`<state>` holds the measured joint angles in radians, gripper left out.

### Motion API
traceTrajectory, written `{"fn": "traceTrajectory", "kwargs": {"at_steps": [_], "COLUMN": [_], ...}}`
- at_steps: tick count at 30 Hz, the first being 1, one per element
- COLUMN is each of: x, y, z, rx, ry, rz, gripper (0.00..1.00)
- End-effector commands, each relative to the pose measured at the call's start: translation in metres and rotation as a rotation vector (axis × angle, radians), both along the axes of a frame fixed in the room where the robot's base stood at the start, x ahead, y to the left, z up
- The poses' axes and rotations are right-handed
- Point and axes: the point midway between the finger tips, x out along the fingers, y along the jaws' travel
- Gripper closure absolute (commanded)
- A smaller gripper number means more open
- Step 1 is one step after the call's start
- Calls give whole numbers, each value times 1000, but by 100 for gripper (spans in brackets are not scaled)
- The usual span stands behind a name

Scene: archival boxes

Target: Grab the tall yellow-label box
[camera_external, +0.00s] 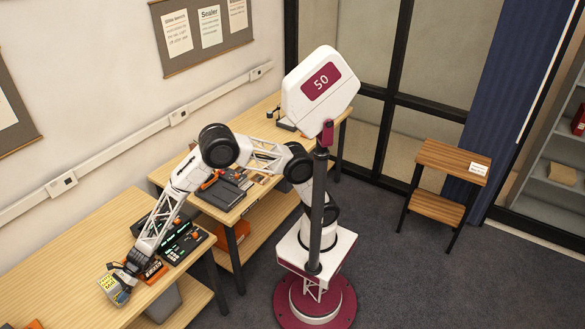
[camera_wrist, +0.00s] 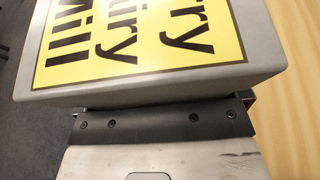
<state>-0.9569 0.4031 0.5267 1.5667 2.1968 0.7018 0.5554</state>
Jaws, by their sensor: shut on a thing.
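The yellow-label box (camera_external: 113,289) is grey with a large yellow label and sits at the left end of my arm, at the front edge of the near wooden table. My gripper (camera_external: 126,273) is shut on it. In the wrist view the box (camera_wrist: 150,88) fills the upper part of the picture, its yellow label with black print facing the camera. The dark edge of my gripper (camera_wrist: 163,120) lies right against the box's near side. The fingertips are hidden, and I cannot tell whether the box touches the table.
The near wooden table (camera_external: 75,270) has dark devices with lit displays (camera_external: 181,243) and an orange-and-black item (camera_external: 154,270) close to my gripper. A grey bin (camera_external: 165,300) stands below. A second table (camera_external: 258,185) holds dark boxes (camera_external: 222,193). The table's left part is mostly clear.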

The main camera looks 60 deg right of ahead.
Motion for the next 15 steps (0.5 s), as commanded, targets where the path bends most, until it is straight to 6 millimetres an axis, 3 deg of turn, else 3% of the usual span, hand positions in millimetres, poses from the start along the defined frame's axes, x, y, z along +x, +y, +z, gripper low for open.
{"fn": "traceTrajectory", "kwargs": {"at_steps": [15], "x": [0], "y": [0], "z": [68], "rx": [2], "ry": [-2], "rz": [0], "gripper": [43]}}
